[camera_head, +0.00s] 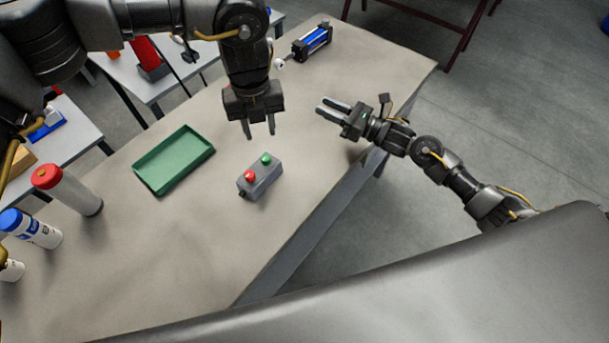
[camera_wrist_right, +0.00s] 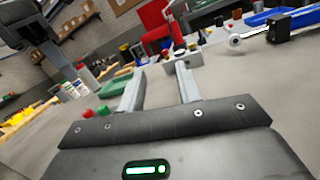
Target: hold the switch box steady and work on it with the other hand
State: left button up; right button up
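The switch box (camera_head: 260,181) is a small grey box with a red and a green button on top. It sits on the table right of the green tray. Its buttons (camera_wrist_right: 95,112) show in the right wrist view, with the body mostly hidden behind my gripper. My left gripper (camera_head: 260,132) points down above and behind the box, fingers apart and empty, not touching it. My right gripper (camera_head: 328,106) is at the table's right side, apart from the box, with its fingers open and empty; the fingers also show in the right wrist view (camera_wrist_right: 160,92).
A green tray (camera_head: 174,183) lies left of the box. Bottles with red (camera_head: 68,188) and blue (camera_head: 30,228) caps stand at the left. A blue cylinder device (camera_head: 312,42) lies at the table's far end. The table (camera_head: 180,270) is clear in front of the box.

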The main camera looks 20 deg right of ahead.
aim_at(255, 175)
jog(key=s+a+f+n+g+y, duration=0.1)
jog(key=s+a+f+n+g, duration=0.1)
jog(key=s, duration=0.3)
jog(key=s+a+f+n+g+y, duration=0.1)
jog(key=s+a+f+n+g, duration=0.1)
jog(key=s+a, duration=0.3)
jog(key=s+a+f+n+g, duration=0.1)
jog(key=s+a+n+g, duration=0.2)
jog(key=s+a, duration=0.1)
jog(key=shift+s+f+g+y, duration=0.4)
jog(key=shift+s, duration=0.15)
jog(key=x, duration=1)
jog(key=shift+w+a, duration=0.25)
grip_shut()
